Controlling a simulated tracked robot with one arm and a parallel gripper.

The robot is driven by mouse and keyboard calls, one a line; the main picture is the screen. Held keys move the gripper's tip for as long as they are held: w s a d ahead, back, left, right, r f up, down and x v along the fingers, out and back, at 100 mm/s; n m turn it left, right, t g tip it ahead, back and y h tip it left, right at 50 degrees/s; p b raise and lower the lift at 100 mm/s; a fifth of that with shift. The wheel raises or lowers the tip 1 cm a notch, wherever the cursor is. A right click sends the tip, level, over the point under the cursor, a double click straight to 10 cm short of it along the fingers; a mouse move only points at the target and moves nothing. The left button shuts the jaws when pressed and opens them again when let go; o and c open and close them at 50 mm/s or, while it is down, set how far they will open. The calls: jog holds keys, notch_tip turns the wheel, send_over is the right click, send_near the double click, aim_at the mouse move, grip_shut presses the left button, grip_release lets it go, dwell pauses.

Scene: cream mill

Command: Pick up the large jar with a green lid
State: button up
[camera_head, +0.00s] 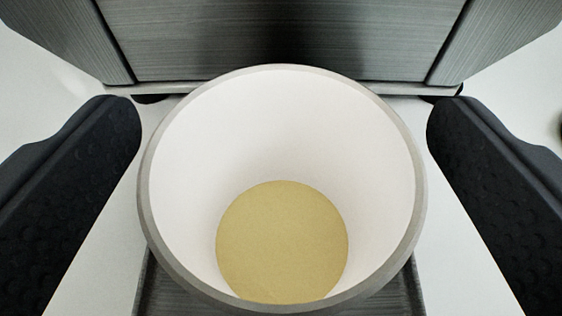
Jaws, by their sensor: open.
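No jar with a green lid shows in this view. A wide, round, open container (200,160) with white inner walls and a grey rim stands in the middle of the head camera view, seen from above. It has no lid on it. A flat, round, tan surface (282,243) shows at its bottom; I cannot tell if this is contents or the base. My gripper (285,112) is open. Its two dark textured fingers are on the left and right of the container, with a visible gap on each side. The container's outer wall is mostly hidden.
A dark brushed-metal body (280,35) stands right behind the container, with small dark feet under it. A dark grey flat part (150,290) shows below the container at the near side. The pale surface (60,80) is clear to the left.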

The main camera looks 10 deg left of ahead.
jog(key=shift+x, duration=1.15)
jog(key=c, duration=1.1)
jog(key=shift+r, duration=0.15)
